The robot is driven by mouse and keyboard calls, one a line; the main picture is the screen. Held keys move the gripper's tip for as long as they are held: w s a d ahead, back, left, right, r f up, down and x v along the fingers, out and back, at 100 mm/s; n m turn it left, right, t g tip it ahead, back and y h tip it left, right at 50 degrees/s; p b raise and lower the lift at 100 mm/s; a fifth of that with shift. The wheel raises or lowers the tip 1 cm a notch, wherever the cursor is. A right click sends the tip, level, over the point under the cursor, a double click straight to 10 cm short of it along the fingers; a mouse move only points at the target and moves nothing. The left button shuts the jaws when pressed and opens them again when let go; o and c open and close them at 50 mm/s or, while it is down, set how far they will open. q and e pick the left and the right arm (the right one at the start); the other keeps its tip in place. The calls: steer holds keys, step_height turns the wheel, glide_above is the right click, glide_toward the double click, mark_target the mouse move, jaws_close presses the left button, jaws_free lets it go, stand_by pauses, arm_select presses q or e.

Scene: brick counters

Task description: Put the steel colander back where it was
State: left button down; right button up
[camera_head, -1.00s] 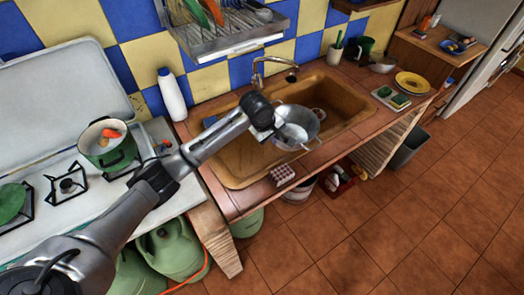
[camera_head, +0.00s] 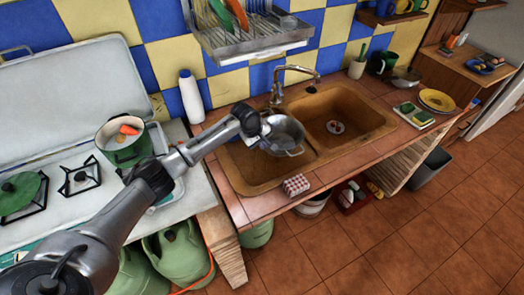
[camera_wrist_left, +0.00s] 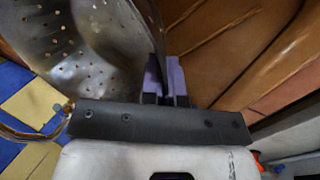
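The steel colander (camera_head: 284,132) is in the head view, over the left basin and divider of the brown sink (camera_head: 362,103). My left gripper (camera_head: 262,138) reaches in from the left and is shut on the colander's rim. In the left wrist view the perforated wall of the colander (camera_wrist_left: 85,50) runs up to the purple finger pads of the left gripper (camera_wrist_left: 167,78), which pinch its edge. I cannot tell whether the colander touches the sink. My right gripper is not in view.
The faucet (camera_head: 290,80) stands behind the sink. A white bottle (camera_head: 191,97) is at its back left, and a checked red-and-white item (camera_head: 296,185) lies on the front edge. A pot (camera_head: 123,143) is on the stove. A dish rack (camera_head: 250,30) hangs above. A yellow plate (camera_head: 437,100) is at right.

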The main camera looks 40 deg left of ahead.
arm_select(q)
steer(key=shift+f+b, duration=0.4)
steer(key=shift+f, duration=1.5)
steer(key=c, duration=1.8)
jaws_free()
steer(key=shift+f, duration=0.15)
steer(key=o, duration=0.4)
steer(key=shift+o, duration=0.2)
